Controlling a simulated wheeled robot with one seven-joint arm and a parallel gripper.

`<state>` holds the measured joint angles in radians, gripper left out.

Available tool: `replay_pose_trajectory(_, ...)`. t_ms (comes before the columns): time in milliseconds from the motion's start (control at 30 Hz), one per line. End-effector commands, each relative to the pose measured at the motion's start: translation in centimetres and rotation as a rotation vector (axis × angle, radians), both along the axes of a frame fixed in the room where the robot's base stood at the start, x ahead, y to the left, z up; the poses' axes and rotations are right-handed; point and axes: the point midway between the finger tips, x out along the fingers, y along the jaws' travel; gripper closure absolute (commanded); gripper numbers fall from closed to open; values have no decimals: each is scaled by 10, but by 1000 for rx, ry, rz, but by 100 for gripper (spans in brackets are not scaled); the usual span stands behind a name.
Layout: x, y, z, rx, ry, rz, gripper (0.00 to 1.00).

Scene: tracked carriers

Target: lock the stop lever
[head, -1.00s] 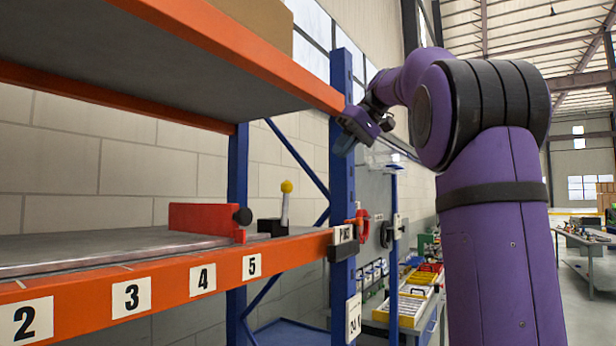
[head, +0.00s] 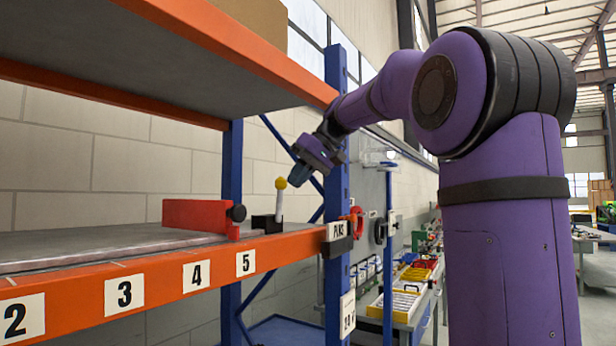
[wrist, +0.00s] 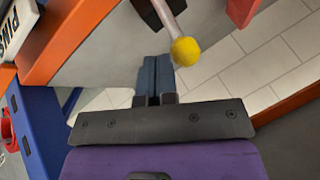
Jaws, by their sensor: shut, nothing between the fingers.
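The stop lever (head: 279,205) stands roughly upright on a black base at the right end of the shelf, past the number 5 label. It has a pale shaft and a yellow ball knob (head: 281,183). The knob also shows in the wrist view (wrist: 186,51), just beyond and right of the fingertips. My gripper (head: 297,181) is shut and empty, a little above and right of the knob in the head view. In the wrist view its dark fingers (wrist: 155,62) are together. I cannot tell whether they touch the knob.
A red block with a black knob (head: 196,215) sits on the shelf left of the lever. The orange beam (head: 165,283) edges the shelf. A blue upright (head: 336,200) stands right of the lever. An upper shelf (head: 150,60) hangs above.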

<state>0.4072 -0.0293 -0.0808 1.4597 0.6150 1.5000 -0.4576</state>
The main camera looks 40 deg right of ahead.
Motion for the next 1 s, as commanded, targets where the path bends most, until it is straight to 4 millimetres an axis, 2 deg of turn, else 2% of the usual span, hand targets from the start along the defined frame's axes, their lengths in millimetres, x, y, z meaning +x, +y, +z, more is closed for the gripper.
replay_pose_trajectory(367,0,3,1,-1,0,0,100)
replay_pose_trajectory(633,-4,23,4,-104,-38,4,100)
replay_pose_trajectory(1000,-5,28,4,-137,-48,8,100)
